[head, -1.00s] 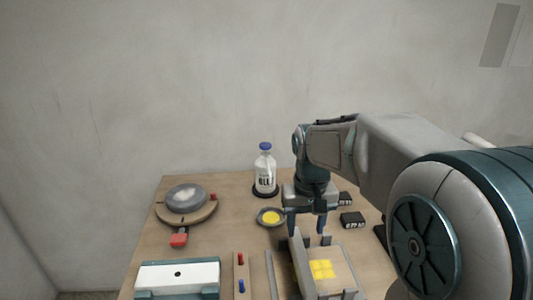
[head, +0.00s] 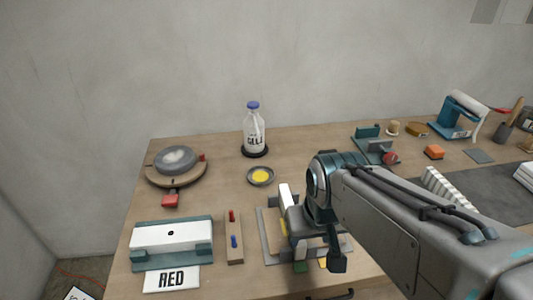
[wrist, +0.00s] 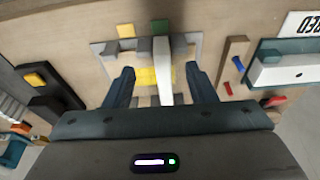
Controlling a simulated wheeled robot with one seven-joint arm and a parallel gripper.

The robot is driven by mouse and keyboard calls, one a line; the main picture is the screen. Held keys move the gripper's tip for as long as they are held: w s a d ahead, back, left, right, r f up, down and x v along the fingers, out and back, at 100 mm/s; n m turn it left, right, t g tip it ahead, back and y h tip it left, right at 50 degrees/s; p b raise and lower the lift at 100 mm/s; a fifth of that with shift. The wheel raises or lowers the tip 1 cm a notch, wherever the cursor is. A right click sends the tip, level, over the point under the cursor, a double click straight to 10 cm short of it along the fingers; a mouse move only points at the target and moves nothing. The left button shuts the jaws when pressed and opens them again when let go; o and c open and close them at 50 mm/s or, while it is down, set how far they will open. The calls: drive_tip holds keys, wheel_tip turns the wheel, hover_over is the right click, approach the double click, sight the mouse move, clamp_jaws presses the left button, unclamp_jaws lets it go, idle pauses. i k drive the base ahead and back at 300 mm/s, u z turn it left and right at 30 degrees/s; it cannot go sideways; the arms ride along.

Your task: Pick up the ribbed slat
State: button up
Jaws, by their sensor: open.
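A white ribbed piece (head: 445,190) lies on the dark mat at the right in the head view. A plain-looking white bar (head: 287,200) stands over the grey fixture (head: 268,240) beside my gripper; I cannot tell whether it has ribs. The bar (wrist: 162,70) also runs between my fingers in the wrist view, over a yellow block (wrist: 150,76). My gripper (wrist: 160,82) is open, one finger on each side of the bar, with gaps showing. In the head view my gripper (head: 313,235) hides part of the fixture.
A peg board (head: 235,240), a white-topped teal block (head: 172,240) and a RED card (head: 171,279) lie left of the fixture. A yellow dish (head: 260,176) and a bottle (head: 254,132) stand behind. The right side holds several tools.

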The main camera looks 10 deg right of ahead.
sight(438, 184)
drive_tip(key=z, duration=0.9)
drive_tip(key=k, duration=0.5)
drive_tip(key=z, duration=0.6)
